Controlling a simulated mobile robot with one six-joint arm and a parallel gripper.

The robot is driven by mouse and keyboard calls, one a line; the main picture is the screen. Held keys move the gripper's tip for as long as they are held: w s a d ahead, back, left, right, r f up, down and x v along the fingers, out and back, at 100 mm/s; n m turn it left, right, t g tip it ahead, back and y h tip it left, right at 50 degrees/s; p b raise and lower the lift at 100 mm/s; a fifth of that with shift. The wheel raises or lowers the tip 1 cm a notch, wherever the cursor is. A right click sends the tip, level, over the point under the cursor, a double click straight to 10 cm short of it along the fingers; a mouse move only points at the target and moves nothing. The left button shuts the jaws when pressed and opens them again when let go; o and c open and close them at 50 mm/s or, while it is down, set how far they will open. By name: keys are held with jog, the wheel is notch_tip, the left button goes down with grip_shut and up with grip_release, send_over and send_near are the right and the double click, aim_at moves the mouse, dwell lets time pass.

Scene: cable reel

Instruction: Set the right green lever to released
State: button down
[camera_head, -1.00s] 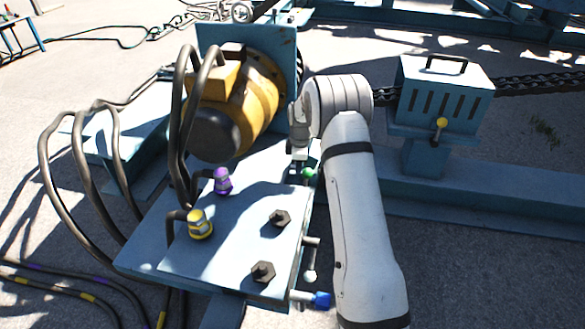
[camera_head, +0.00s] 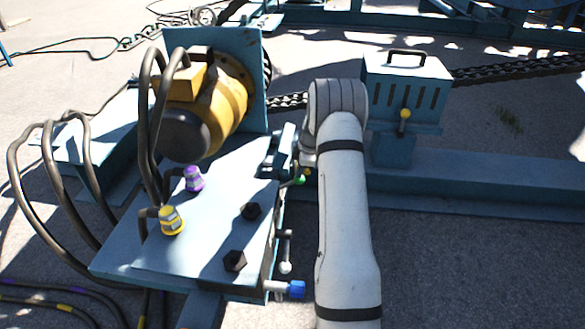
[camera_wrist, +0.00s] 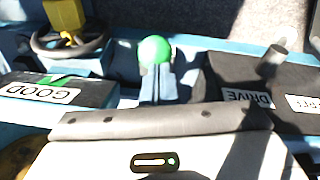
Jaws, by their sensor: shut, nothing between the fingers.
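The green lever's ball knob (camera_head: 299,180) shows at the right edge of the blue machine plate, beside my wrist. In the wrist view the green ball (camera_wrist: 155,50) sits just beyond my fingertips, near the top middle. My gripper (camera_wrist: 158,76) is shut and empty, its fingers pointing at the ball. Whether they touch it I cannot tell. The lever's shaft is hidden. In the head view my arm hides most of the gripper.
The blue plate (camera_head: 215,225) carries a purple fitting (camera_head: 193,179), a yellow fitting (camera_head: 171,221) and dark bolts. A blue knob (camera_head: 296,289) sticks out lower right. A yellow-knobbed box (camera_head: 408,90) stands right. The wrist view shows a "GOOD" label (camera_wrist: 48,92) and a "DRIVE" label (camera_wrist: 246,96).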

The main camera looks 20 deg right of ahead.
jog(key=shift+s+d+f+b, duration=0.35)
jog(key=shift+s+d+f, duration=0.3)
jog(key=shift+d+f, duration=0.25)
jog(key=shift+s+f, duration=0.15)
jog(key=shift+f, duration=0.2)
jog(key=shift+s, duration=0.1)
jog(key=shift+a+r, duration=0.15)
jog(key=shift+r, duration=0.35)
jog(key=s+d+r+p, duration=0.4)
jog(key=d+r, duration=0.1)
jog(key=r, duration=0.4)
jog(key=shift+s+d+p, duration=0.15)
jog(key=shift+d+p, duration=0.2)
